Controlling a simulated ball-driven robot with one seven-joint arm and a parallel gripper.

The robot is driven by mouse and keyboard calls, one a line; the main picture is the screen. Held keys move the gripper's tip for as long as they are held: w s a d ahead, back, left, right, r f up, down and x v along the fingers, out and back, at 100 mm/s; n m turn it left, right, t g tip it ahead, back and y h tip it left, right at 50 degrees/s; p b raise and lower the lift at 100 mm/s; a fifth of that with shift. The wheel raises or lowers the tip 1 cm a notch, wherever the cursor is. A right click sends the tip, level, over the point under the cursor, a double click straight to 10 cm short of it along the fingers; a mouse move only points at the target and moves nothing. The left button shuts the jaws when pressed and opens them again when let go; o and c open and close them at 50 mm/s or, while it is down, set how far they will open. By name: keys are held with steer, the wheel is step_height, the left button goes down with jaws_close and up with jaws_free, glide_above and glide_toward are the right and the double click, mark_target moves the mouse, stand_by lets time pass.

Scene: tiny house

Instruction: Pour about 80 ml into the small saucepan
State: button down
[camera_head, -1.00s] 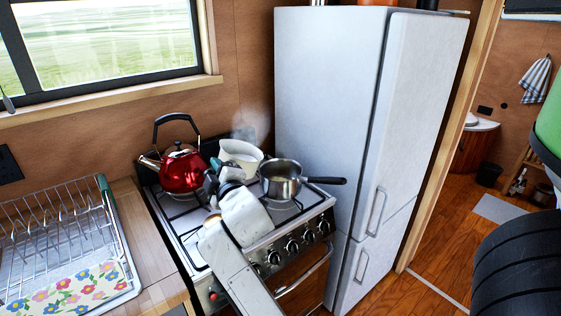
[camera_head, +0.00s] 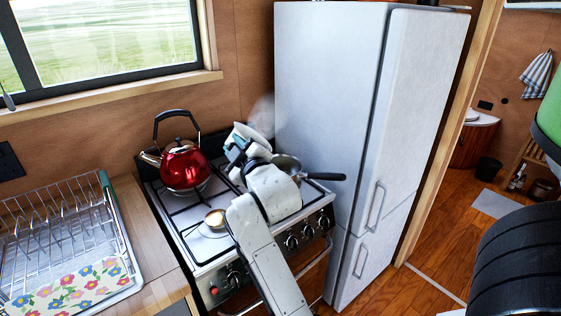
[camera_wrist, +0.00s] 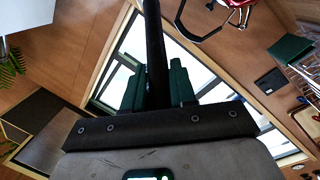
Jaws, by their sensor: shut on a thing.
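The small steel saucepan (camera_head: 287,166) stands on the right side of the stove, its dark handle pointing right. My arm hides much of it in the head view. My gripper (camera_head: 236,148) is over the back of the stove, just left of the saucepan. It is shut on a white vessel (camera_head: 257,138), which is tilted beside and above the saucepan. The grip point is mostly hidden. I cannot see any stream of liquid. In the wrist view, my gripper's dark green fingers (camera_wrist: 160,88) show with a dark bar; the white vessel cannot be made out there.
A red kettle (camera_head: 184,165) stands on the back left of the stove (camera_head: 197,247). Pale steam rises behind the white vessel. The tall white fridge (camera_head: 330,90) is close on the right. A dish rack (camera_head: 65,235) fills the left counter.

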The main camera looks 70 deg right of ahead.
steer(key=shift+s+d+r+m+b, duration=0.2)
steer(key=shift+s+d+m+b, duration=0.15)
steer(key=shift+s+m, duration=0.2)
stand_by(0.4)
steer(key=shift+s+d+h, duration=0.15)
steer(key=shift+s+h, duration=0.15)
steer(key=shift+s, duration=0.15)
steer(key=shift+s+d, duration=0.15)
steer(key=shift+s, duration=0.3)
steer(key=shift+s+d+m+b, duration=0.2)
steer(key=shift+s+m+b, duration=0.05)
steer(key=shift+b, duration=0.15)
steer(key=shift+s+d+m+b, duration=0.4)
steer(key=shift+s+m+b, duration=0.2)
steer(key=shift+m+b, duration=0.15)
stand_by(1.6)
